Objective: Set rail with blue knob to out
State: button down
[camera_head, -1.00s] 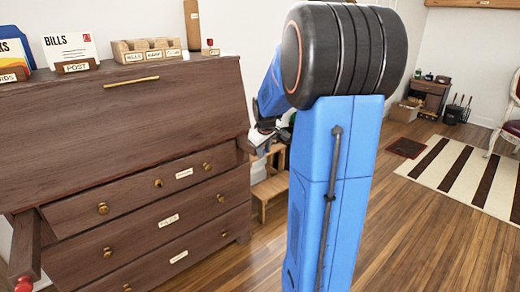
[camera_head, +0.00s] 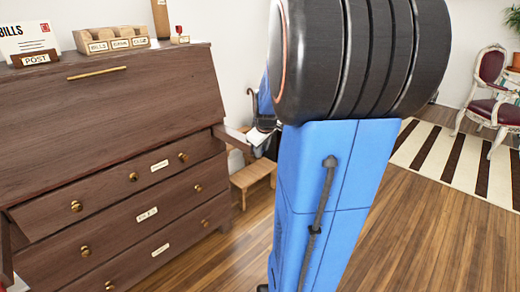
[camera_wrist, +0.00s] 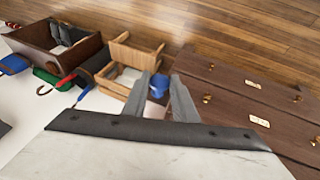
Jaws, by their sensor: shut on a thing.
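The brown wooden desk (camera_head: 110,110) stands at the left of the head view with its sloped front closed. A wooden rail (camera_head: 232,137) sticks out from its right side, below the slope. My gripper (camera_head: 262,133) is at the outer end of this rail, and the knob is hidden there. In the wrist view, the blue knob (camera_wrist: 158,87) lies between the two fingers of my gripper (camera_wrist: 161,77), which is shut on it. Part of the knob is covered by the fingers.
Three drawers with brass knobs (camera_head: 145,215) are below the rail; the top one is partly out. A wooden step stool (camera_head: 252,178) stands behind the gripper. Letter holders (camera_head: 110,40) stand on the desk. Open floor (camera_head: 425,230) lies to the right.

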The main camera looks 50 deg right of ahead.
jog(key=shift+s+f, duration=0.1)
jog(key=shift+s, duration=0.1)
jog(key=c, duration=1.4)
grip_release()
jog(key=shift+c, duration=0.2)
jog(key=v, duration=1.7)
jog(key=shift+r, duration=0.3)
jog(key=shift+s, duration=0.1)
